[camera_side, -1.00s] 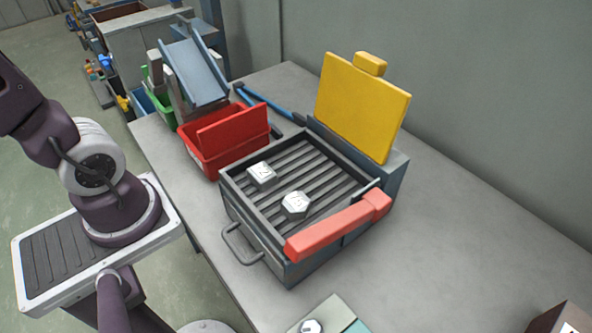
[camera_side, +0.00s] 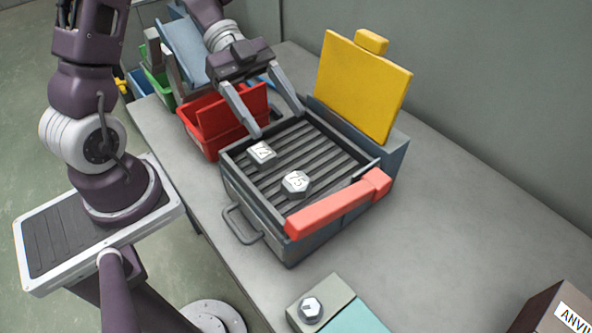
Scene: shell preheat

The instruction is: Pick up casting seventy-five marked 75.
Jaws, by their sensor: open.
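Casting seventy-five (camera_side: 296,183) is a silvery, hexagonal block marked 75. It lies on the ribbed floor of the grey tray (camera_side: 262,223), near the red handle. A second silvery casting (camera_side: 262,152), squarer, lies behind and to the left of it; its mark looks like 72 or 74. My gripper (camera_side: 277,122) is open and empty above the back left part of the tray. Its fingers point down, spread wide, with one tip close to the squarer casting. Casting seventy-five is in front of the gripper, clear of both fingers.
A red bar handle (camera_side: 338,205) runs along the tray's right front. A yellow panel (camera_side: 362,85) stands upright behind the tray. A red bin (camera_side: 197,141) stands at its left. A block with a round metal piece (camera_side: 311,307) is in front.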

